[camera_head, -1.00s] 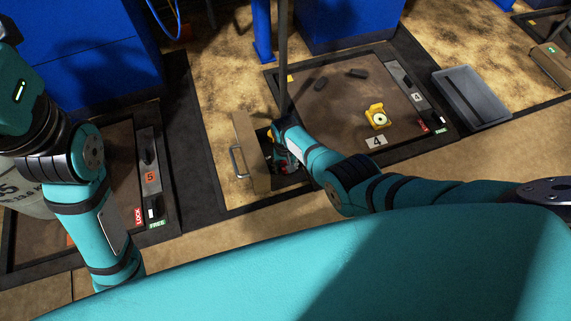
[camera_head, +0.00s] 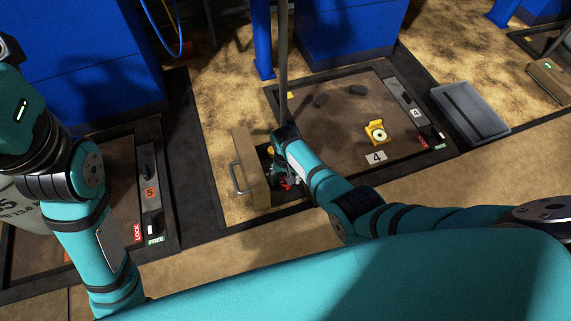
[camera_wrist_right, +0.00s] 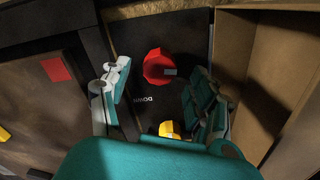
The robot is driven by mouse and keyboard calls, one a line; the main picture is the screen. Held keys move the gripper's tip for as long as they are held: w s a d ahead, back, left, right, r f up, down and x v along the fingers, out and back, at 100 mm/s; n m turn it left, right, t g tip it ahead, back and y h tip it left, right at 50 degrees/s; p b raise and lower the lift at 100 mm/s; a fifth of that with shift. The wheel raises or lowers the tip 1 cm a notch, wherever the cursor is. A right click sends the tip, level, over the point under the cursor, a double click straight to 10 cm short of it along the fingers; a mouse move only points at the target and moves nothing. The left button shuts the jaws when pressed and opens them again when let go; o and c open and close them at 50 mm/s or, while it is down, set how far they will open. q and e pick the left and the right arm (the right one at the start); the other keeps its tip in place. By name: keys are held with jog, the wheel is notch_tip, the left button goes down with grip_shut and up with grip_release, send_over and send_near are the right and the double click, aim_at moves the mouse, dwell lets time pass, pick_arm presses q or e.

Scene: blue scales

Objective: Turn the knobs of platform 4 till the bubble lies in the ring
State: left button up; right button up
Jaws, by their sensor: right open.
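Platform 4 (camera_head: 335,136) is a brown plate in a dark frame, with a "4" label (camera_head: 376,156). A yellow bubble level (camera_head: 376,133) with a round pale dial sits on it; the bubble is too small to make out. In the right wrist view a red knob (camera_wrist_right: 158,66) and a yellow knob (camera_wrist_right: 170,130) stand on a dark panel marked "DOWN". My right gripper (camera_head: 281,180) is over this recess at the platform's left edge. Its open fingers (camera_wrist_right: 160,84) are on either side of the red knob, apparently not touching it. My left gripper is out of view.
An open wooden cover with a metal handle (camera_head: 238,180) stands left of the recess. A LOCK/FREE lever strip (camera_head: 407,97) runs along the platform's right side. A grey scale (camera_head: 470,112) lies farther right. A thin pole (camera_head: 283,70) rises behind my gripper. Platform 5 is left.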

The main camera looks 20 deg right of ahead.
notch_tip(320, 180, up, 9)
dwell(0.4)
jog(key=shift+r, duration=0.1)
dwell(0.3)
